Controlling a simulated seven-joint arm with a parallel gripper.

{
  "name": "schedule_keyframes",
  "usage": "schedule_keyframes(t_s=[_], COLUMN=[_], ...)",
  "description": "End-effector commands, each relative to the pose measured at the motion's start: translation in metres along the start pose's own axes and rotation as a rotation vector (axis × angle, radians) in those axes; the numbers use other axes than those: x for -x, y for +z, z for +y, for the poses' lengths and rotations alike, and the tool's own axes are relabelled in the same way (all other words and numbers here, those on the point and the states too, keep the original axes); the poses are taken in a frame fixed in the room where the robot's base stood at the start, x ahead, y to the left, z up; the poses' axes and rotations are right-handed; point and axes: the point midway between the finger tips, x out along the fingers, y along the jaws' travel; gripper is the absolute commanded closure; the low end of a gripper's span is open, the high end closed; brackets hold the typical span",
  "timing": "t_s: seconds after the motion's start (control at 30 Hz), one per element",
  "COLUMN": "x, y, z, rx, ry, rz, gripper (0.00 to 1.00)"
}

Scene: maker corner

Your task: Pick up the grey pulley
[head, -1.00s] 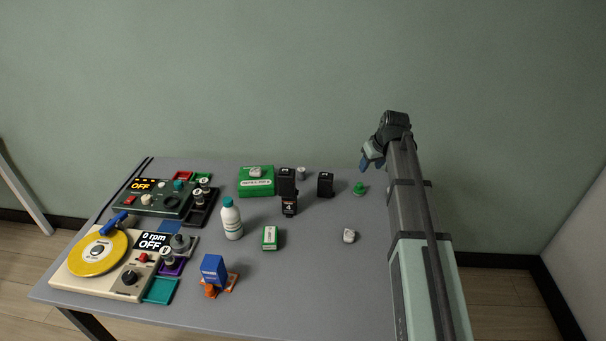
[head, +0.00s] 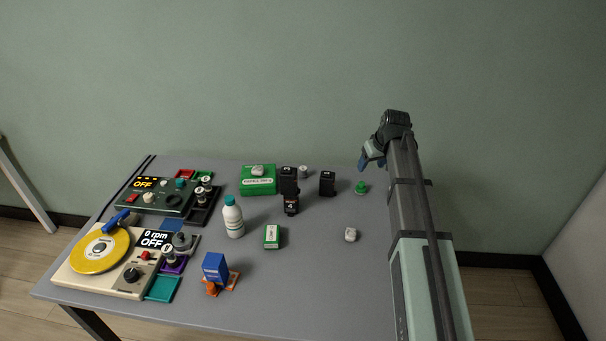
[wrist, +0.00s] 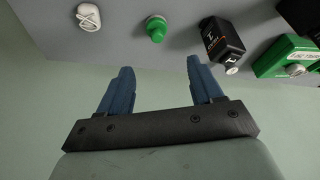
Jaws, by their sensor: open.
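A grey round piece with a narrower top (head: 183,241) sits beside the turntable unit at the left of the table. A small grey cylinder with a pale top (head: 303,172) stands at the back behind the black bottles. I cannot tell for sure which is the grey pulley; neither shows clearly in the wrist view. My gripper (head: 369,162) is at the back right, raised and well right of both. Its two blue fingers (wrist: 158,72) are apart in the wrist view, with nothing between them.
A green knob-like piece (head: 361,188) and a white lump (head: 351,234) lie right. The front right table is clear.

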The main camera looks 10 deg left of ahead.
Motion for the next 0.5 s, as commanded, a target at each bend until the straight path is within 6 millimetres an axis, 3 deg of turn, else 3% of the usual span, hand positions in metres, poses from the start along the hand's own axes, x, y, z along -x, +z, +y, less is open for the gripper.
schedule_keyframes(t_s=[0.17, 0.27, 0.5], x=[-0.007, -0.016, -0.046], y=[-0.015, -0.036, -0.12], z=[-0.043, -0.078, -0.152], rx=[0.055, 0.101, 0.212], ry=[-0.024, -0.043, -0.074], rz=[-0.001, -0.003, -0.026], gripper=[0.35, 0.35, 0.35])
